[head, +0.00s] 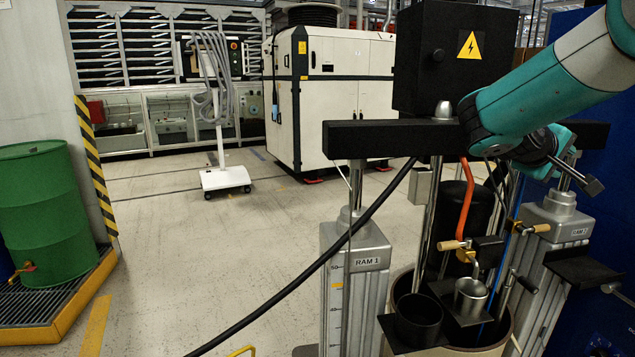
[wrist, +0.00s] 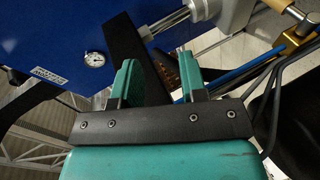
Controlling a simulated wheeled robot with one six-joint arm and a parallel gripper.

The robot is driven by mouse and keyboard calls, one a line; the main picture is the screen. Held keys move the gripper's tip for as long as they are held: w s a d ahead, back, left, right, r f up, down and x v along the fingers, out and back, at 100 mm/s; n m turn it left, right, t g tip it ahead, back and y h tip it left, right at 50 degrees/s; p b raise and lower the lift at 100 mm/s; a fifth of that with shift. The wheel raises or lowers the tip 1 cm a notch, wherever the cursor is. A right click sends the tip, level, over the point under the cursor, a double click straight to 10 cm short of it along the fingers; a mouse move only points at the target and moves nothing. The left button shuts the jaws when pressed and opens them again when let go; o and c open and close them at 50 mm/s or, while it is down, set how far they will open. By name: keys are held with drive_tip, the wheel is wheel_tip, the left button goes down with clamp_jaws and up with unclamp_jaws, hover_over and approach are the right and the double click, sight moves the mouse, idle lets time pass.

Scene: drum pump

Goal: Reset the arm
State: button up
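My teal arm (head: 545,95) reaches in from the upper right of the head view. Its wrist hangs in front of the black crossbeam of the drum pump, near the right post. In the wrist view my gripper (wrist: 158,80) has its two teal fingers apart, with nothing held between them. The drum pump has a crossbeam (head: 385,138), a left column marked RAM 1 (head: 355,262) and a right column marked RAM 2 (head: 562,225). In the head view the fingertips are hard to make out against the pump.
A black box with a warning sign (head: 450,60) stands above the beam. A metal cup (head: 470,297), a dark cup (head: 418,320) and wooden-handled levers (head: 452,245) crowd the drum top. A black hose (head: 300,280) crosses the floor. A green drum (head: 45,210) stands left; the middle floor is clear.

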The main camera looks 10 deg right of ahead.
drive_tip(key=s+a+f+n+t+y+p, duration=0.15)
drive_tip(key=a+y, duration=0.45)
drive_tip(key=a, duration=0.6)
drive_tip(key=s+a+f+n+t+y+p, duration=0.1)
drive_tip(key=a+f+y+p, duration=0.3)
drive_tip(key=a, duration=0.8)
drive_tip(key=s+a+r+n+g+y+p, duration=0.1)
drive_tip(key=s+a+n+g+y, duration=0.3)
drive_tip(key=s+a, duration=1.3)
drive_tip(key=s+r+g+y, duration=0.1)
drive_tip(key=s+g+y, duration=0.1)
drive_tip(key=s+y, duration=0.1)
drive_tip(key=shift+s+y, duration=0.25)
drive_tip(key=shift+y, duration=0.25)
